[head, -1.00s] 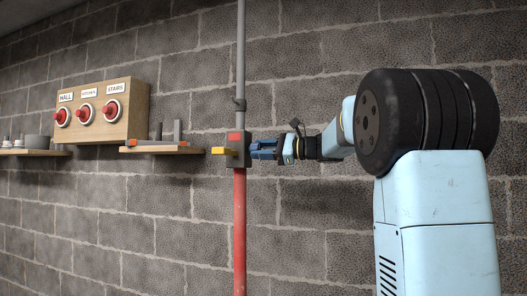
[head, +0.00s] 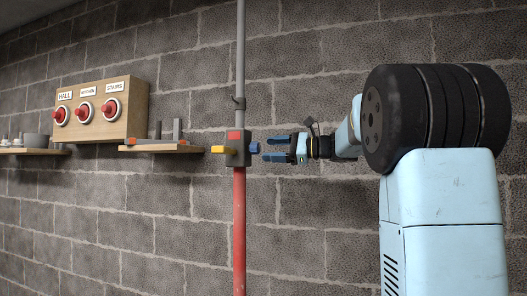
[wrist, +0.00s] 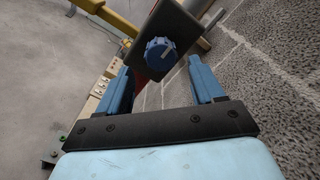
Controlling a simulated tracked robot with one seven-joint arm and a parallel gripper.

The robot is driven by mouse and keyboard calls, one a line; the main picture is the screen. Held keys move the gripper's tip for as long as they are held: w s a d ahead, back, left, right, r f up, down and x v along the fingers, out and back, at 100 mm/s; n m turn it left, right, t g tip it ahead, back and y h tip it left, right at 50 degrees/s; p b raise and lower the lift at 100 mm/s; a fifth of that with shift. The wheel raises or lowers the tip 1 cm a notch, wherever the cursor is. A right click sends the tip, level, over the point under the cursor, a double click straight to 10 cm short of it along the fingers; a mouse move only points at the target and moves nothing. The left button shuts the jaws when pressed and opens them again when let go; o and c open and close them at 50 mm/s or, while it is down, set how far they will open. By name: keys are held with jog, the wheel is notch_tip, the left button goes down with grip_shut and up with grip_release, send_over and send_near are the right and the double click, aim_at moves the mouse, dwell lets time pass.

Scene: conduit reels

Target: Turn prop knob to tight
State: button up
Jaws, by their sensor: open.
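The prop is an upright pole, grey above and red below (head: 239,225), with a dark grey block (head: 243,154) at its middle. The blue prop knob (head: 254,148) sticks out of the block's right side. In the wrist view the ribbed knob (wrist: 158,55) faces me on a dark plate, with a pale mark on its face toward the upper right. No tight or loose wording is readable. My gripper (head: 272,148) is open and empty, just right of the knob with a small gap. In the wrist view its blue fingers stand on either side below the knob.
A yellow handle (head: 218,150) sticks out of the block's left side. A small shelf (head: 160,149) with grey pieces lies left of it. A wooden board (head: 100,112) with red knobs labelled HALL, KITCHEN and STAIRS hangs farther left. A block wall is close behind.

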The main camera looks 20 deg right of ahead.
jog(key=v, duration=0.9)
jog(key=shift+s+d, duration=0.15)
jog(key=shift+d, duration=0.1)
jog(key=shift+f, duration=0.1)
